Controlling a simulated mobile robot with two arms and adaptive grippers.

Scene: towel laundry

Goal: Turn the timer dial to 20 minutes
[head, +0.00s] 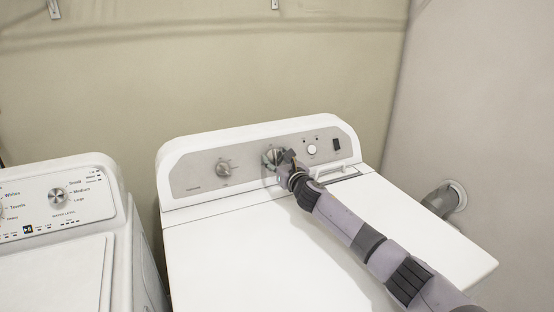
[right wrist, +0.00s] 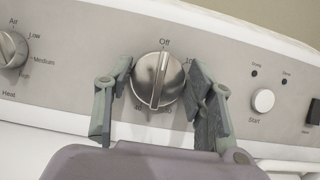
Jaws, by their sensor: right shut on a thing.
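The timer dial (head: 271,157) is a round silver knob in the middle of the dryer's grey control panel. In the right wrist view the dial (right wrist: 157,80) has a raised grip bar standing near upright, its top end close to the Off mark. Marks around it include a 10 at upper right and a 40 at lower left; other marks are partly hidden. My right gripper (head: 282,158) is at the dial, shut on it, with one finger on each side in the right wrist view (right wrist: 160,68). My left gripper is not in view.
The white dryer (head: 230,250) also has a heat knob (head: 223,169) on the left and a round start button (head: 312,149) and dark switch (head: 336,144) on the right. A washer (head: 60,260) stands at left. A wall vent pipe (head: 440,200) is at right.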

